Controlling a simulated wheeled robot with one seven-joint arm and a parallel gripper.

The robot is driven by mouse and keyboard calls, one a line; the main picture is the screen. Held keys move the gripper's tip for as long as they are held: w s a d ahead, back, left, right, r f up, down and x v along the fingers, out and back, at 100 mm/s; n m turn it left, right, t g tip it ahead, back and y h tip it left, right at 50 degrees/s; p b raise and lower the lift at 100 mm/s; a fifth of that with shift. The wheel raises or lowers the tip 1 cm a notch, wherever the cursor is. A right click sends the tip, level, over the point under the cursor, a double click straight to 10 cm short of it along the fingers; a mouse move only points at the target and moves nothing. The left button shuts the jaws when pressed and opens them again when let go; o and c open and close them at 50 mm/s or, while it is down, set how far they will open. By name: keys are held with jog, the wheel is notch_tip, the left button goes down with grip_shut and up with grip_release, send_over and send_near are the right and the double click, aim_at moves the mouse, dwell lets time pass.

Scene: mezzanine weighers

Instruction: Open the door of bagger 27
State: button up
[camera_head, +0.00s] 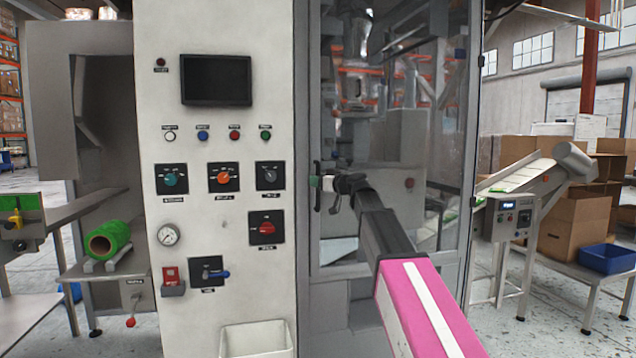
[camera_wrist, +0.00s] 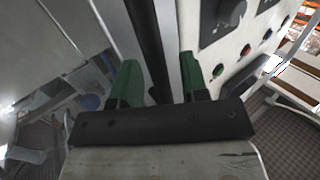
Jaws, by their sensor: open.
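The bagger's clear door (camera_head: 400,120) stands in a grey frame right of the white control panel and looks closed. Its black upright handle (camera_head: 318,200) is at the door's left edge. My gripper (camera_head: 324,183) is at the handle, with the arm reaching in from the lower right. In the wrist view, the two green fingers (camera_wrist: 159,68) are open, with the dark handle bar (camera_wrist: 146,35) running between them. A gap shows between the bar and the right finger; contact with the left finger is unclear. No number 27 is readable.
The control panel (camera_head: 215,120) with knobs, a gauge and a screen is left of the door. A white bin (camera_head: 257,340) is low in front of it. An inclined conveyor (camera_head: 525,175), cardboard boxes (camera_head: 572,222) and a blue tray (camera_head: 607,259) stand at right.

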jog(key=shift+w+a, duration=0.1)
jog(key=shift+a, duration=0.1)
grip_shut()
